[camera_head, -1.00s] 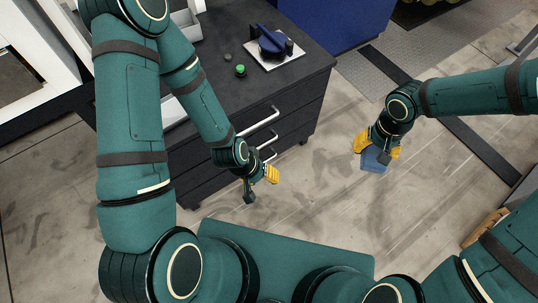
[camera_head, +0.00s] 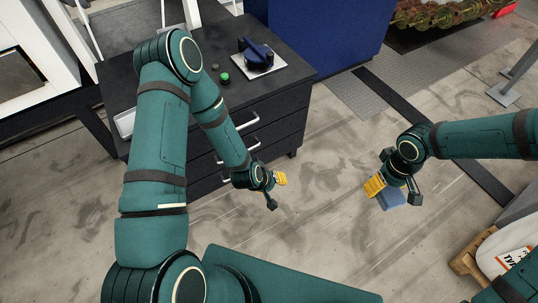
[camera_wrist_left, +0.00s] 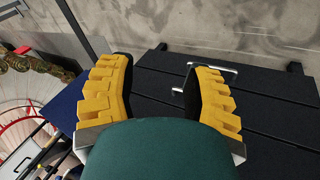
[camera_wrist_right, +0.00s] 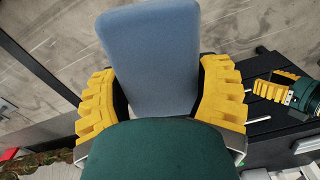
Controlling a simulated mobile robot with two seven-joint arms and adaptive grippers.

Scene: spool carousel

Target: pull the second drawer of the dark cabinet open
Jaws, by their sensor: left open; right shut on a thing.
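The dark cabinet (camera_head: 280,110) stands left of centre in the head view, its drawers looking shut. An upper silver handle (camera_head: 248,123) shows on its front; a lower one is partly hidden by my left arm. My left gripper (camera_head: 276,190) is open and empty, in front of the cabinet and apart from it. In the left wrist view, a handle (camera_wrist_left: 214,67) shows beyond the right finger, and a piece of another shows between the fingers. My right gripper (camera_head: 391,192) is shut on a blue-grey block (camera_head: 393,199), also seen in the right wrist view (camera_wrist_right: 150,58).
On the cabinet top are a green button (camera_head: 225,77) and a dark blue object (camera_head: 257,53) on a white plate. A blue cabinet (camera_head: 325,35) stands behind. A pallet (camera_head: 467,262) is at the lower right. The floor between my grippers is clear.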

